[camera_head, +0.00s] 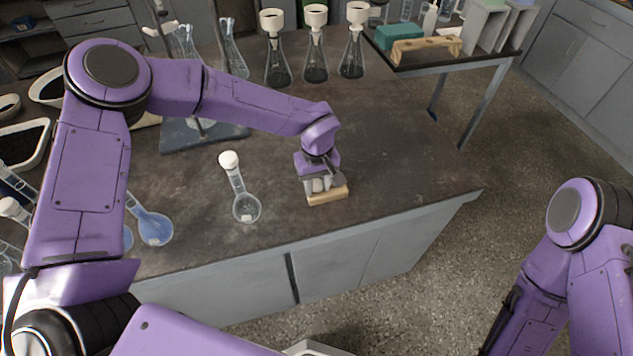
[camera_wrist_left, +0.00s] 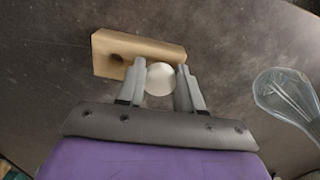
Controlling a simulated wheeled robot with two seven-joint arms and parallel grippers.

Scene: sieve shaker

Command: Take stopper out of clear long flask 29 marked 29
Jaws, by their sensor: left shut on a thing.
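A clear long-necked flask (camera_head: 246,207) stands near the front of the bench, with a white stopper (camera_head: 229,160) at the top of its neck. A small pale label is on its bulb; I cannot read the number. My left gripper (camera_head: 320,187) is to the right of this flask, apart from it, at a small wooden block (camera_head: 327,196). In the left wrist view, the gripper (camera_wrist_left: 160,80) is shut on a round white piece (camera_wrist_left: 159,79) beside or over the wooden block (camera_wrist_left: 138,52). I cannot tell whether the piece touches the block. A clear flask bulb (camera_wrist_left: 287,93) shows at right.
A blue-filled flask (camera_head: 152,227) stands to the left, partly near my left arm. Several conical flasks with white funnels (camera_head: 315,62) stand at the back. A stand base (camera_head: 200,136) lies behind the clear flask. The bench's right part is bare.

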